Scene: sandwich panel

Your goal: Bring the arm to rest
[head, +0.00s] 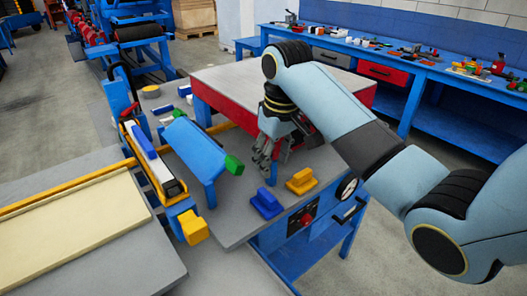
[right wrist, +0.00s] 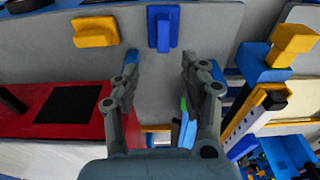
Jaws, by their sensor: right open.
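My right arm comes in from the right in the head view and bends down at the wrist. My right gripper (head: 264,160) hangs over the grey worktop, beside the red-sided table. In the right wrist view its two fingers (right wrist: 160,62) stand apart with nothing between them. A blue handled block (head: 266,203) and a yellow handled block (head: 301,181) lie on the worktop, apart from the gripper. The right wrist view also shows the blue block (right wrist: 163,28) beyond the fingertips and the yellow block (right wrist: 96,32) to its left. My left gripper is not in view.
A blue angled piece with a green end (head: 234,165) stands left of the gripper. A red-sided table with a pale top (head: 235,84) stands behind it. A pale panel (head: 75,235) lies at left. A blue bench (head: 405,70) with small items runs along the wall.

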